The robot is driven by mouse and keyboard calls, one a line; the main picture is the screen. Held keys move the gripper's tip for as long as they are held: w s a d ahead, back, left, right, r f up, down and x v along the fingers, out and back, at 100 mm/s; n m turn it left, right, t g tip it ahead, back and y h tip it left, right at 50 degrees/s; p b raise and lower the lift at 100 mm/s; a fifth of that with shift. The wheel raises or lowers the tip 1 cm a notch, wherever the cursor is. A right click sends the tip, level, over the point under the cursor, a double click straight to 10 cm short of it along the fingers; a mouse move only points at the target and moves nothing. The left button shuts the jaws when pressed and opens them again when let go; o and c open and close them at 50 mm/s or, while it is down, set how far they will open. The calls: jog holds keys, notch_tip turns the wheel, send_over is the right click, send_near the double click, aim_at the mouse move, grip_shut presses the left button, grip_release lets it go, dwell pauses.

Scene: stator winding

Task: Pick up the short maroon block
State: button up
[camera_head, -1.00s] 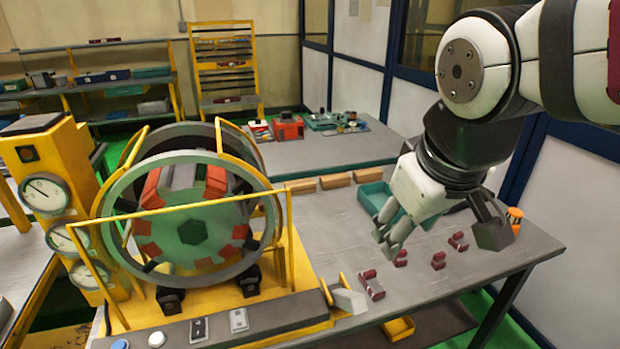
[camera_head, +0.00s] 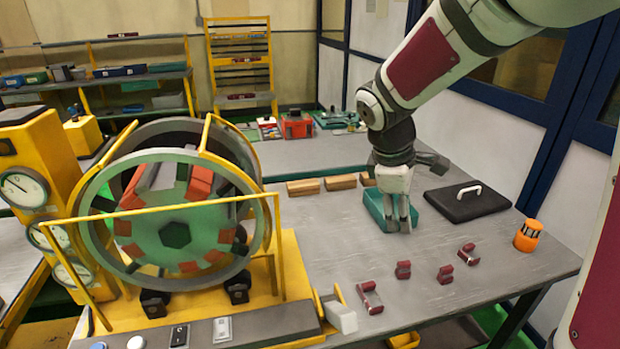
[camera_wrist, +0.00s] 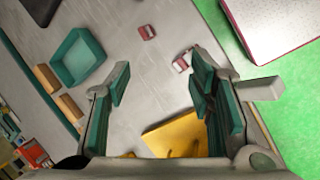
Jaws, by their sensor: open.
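Several maroon blocks lie on the grey workbench in the head view. The short maroon block (camera_head: 403,269) stands between a longer maroon block (camera_head: 369,297) on its left and another maroon block (camera_head: 445,273) on its right. A fourth maroon block (camera_head: 468,253) is farther right. My gripper (camera_head: 399,229) points down, behind the short block and in front of the teal tray. In the wrist view, my gripper (camera_wrist: 160,72) is open with nothing between its fingers. A small maroon block (camera_wrist: 147,32) lies beyond the fingertips; another (camera_wrist: 182,62) is partly hidden by the right finger.
The teal tray (camera_head: 428,222) stands behind my gripper, with a black case (camera_head: 467,204) to its right. Wooden blocks (camera_head: 303,187) line the back edge. An orange cylinder (camera_head: 528,236) stands far right. The yellow-framed stator machine (camera_head: 283,245) fills the left.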

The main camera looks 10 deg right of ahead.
aim_at(404, 264)
jog(key=w+d+f+n, duration=0.2)
jog(key=f, duration=0.5)
jog(key=w+d+f+n+g, duration=0.1)
jog(key=w+d+f+n, duration=0.1)
jog(key=f, duration=0.6)
jog(key=w+d+f+n, duration=0.2)
jog(key=w+d+f, duration=0.2)
jog(key=f, duration=0.4)
jog(key=shift+w+f+n+g+h, duration=0.2)
jog(key=shift+n+g+h, duration=0.1)
jog(key=shift+g, duration=0.1)
jog(key=p+x, duration=0.1)
jog(key=x, duration=0.3)
jog(key=shift+s+d, duration=0.15)
jog(key=shift+d, duration=0.1)
jog(key=shift+d+f, duration=0.2)
jog(key=shift+f, duration=0.35)
grip_shut()
